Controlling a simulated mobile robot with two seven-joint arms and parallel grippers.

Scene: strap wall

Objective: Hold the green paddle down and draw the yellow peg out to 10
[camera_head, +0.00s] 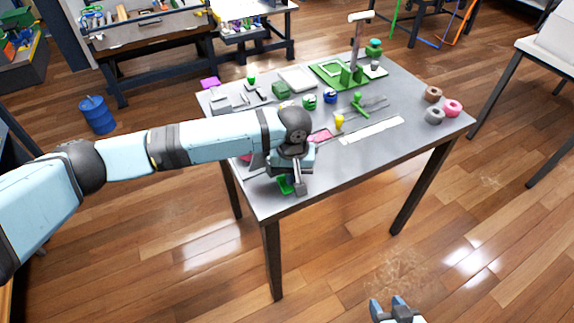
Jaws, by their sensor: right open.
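The yellow peg (339,121) stands upright on the grey table, at the left end of a pale strip (372,130) whose marks are too small to read. My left gripper (291,184) points down at the table's near left edge. A green piece (285,186), which looks like the green paddle, shows beside and partly behind its fingers. I cannot tell whether they touch it or whether the gripper is open or shut. My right gripper (392,308) is open and empty, low in the picture, in front of the table and well away from the peg.
My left arm crosses above the table's left side and hides part of it. A green post (358,104), a pink block (321,136) and several small parts stand near the peg. Brown, pink and grey rings (434,116) lie at the right. The near right tabletop is clear.

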